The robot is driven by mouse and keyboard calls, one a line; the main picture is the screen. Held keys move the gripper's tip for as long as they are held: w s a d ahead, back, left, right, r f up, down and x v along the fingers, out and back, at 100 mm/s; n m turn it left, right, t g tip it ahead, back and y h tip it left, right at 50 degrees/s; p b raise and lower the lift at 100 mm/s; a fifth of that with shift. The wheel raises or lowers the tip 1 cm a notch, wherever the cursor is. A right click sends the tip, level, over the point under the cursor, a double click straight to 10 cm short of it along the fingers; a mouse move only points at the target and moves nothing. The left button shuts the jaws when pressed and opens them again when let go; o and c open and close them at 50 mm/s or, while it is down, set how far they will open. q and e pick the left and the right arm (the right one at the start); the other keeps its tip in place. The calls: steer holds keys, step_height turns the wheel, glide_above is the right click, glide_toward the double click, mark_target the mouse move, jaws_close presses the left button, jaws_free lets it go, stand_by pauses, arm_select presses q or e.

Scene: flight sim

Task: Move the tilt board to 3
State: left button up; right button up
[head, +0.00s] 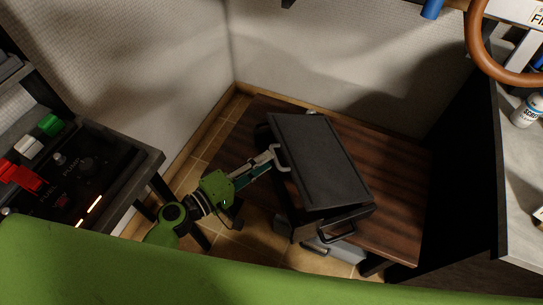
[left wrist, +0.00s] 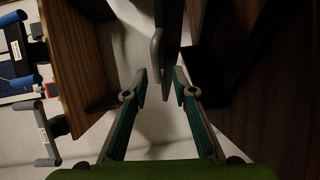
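The tilt board (head: 318,160) is a flat, dark, slanted panel on a low stand, right of centre in the head view. It has a metal handle (head: 281,157) on its left side and another handle (head: 338,233) at its near end. My left gripper (head: 273,156) reaches in from the left to the side handle. In the left wrist view the fingers of my left gripper (left wrist: 159,74) are spread, with the handle (left wrist: 157,48) between their tips. I see no clear contact. I cannot read any number marking on the board. My right gripper is out of view.
A control panel (head: 85,190) with red, white and green levers is at the left. A brown steering wheel (head: 474,45) and a white bottle (head: 527,110) are at the right. Walls close the corner behind.

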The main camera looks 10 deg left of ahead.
arm_select(q)
steer(key=v, duration=0.8)
steer(key=shift+d, duration=0.15)
